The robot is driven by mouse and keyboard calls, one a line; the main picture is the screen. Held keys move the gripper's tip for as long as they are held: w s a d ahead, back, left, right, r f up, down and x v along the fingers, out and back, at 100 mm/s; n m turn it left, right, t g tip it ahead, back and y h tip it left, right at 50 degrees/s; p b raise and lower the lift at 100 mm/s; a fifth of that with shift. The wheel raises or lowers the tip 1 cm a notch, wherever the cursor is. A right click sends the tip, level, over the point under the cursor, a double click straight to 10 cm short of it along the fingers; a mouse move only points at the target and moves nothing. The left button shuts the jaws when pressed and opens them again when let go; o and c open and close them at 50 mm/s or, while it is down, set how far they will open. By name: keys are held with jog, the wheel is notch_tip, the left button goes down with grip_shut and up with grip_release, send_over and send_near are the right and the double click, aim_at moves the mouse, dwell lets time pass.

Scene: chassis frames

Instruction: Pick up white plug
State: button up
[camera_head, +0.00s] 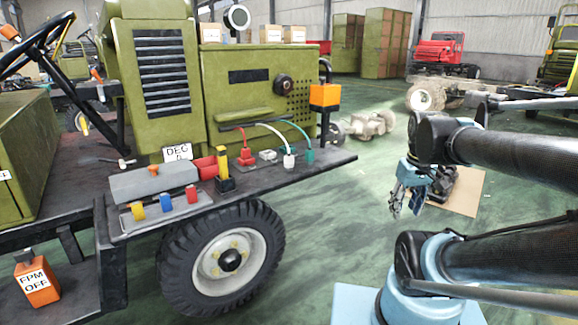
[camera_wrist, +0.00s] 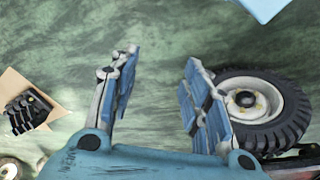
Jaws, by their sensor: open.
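The white plug (camera_head: 289,160) stands on the dark ledge of the green chassis, with a white cable arching from it back to the panel. A red plug (camera_head: 247,157) is to its left and a green plug (camera_head: 310,155) to its right, each with its own cable. My gripper (camera_head: 406,205) hangs in the air to the right of the ledge, well apart from the white plug. In the wrist view my gripper (camera_wrist: 158,75) is open with nothing between its fingers. The white plug is not visible in the wrist view.
Near the plugs are a yellow-black block (camera_head: 224,172), a grey box (camera_head: 153,182) and coloured switches. A large wheel (camera_head: 222,262) sits under the ledge. A cardboard sheet (camera_head: 463,192) with a dark part lies on the green floor. Free air lies between gripper and ledge.

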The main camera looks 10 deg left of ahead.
jog(key=w+a+r+n, duration=0.5)
jog(key=w+r, duration=0.1)
jog(key=r, duration=0.1)
notch_tip(320, 180, up, 11)
jog(key=n+g, duration=0.2)
jog(key=n, duration=1.7)
send_over(291, 155)
jog(key=f, duration=1.1)
jog(key=shift+s+a, duration=0.1)
jog(key=shift+a, duration=0.15)
jog(key=shift+d+f, duration=0.2)
jog(key=shift+f, duration=2.7)
grip_shut()
